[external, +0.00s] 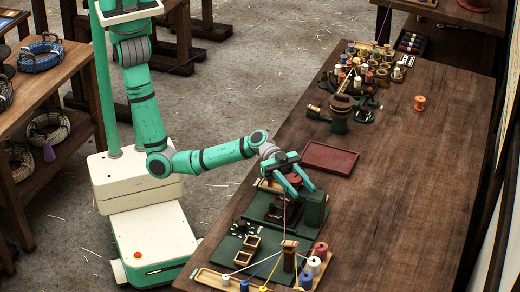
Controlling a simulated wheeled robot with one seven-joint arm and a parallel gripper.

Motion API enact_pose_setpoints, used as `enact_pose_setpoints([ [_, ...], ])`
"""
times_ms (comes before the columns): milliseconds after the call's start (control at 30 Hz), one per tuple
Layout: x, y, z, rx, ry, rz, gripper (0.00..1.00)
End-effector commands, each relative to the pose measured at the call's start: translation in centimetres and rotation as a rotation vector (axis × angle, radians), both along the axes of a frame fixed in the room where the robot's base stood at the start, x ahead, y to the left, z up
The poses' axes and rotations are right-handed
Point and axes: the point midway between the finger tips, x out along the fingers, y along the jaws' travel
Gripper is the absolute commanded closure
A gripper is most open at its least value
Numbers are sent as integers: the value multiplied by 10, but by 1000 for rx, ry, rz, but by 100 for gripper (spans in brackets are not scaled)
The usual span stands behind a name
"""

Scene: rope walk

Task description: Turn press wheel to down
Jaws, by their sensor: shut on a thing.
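My gripper (299,190) reaches down over the dark green press (314,210) near the front of the long table. Its two green fingers are closed around a small part at the top of the press, which I take to be the press wheel. The fingers and the gripper body hide most of the wheel, so its turned position cannot be read. The press stands on a green base plate (262,209), with a small brown block beside its upright part.
A dark red tray (330,158) lies just behind the press. In front are a green board with wooden frames (240,252) and a wooden rack with coloured spools and threads (210,277). Many spools crowd the back.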

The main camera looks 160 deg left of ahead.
Motion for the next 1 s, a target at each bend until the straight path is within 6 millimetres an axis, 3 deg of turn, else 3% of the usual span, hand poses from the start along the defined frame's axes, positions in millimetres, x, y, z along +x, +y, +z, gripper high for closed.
enact_pose_setpoints([
  [1000, -5, -23, 5, 4, -7, -682, 84],
])
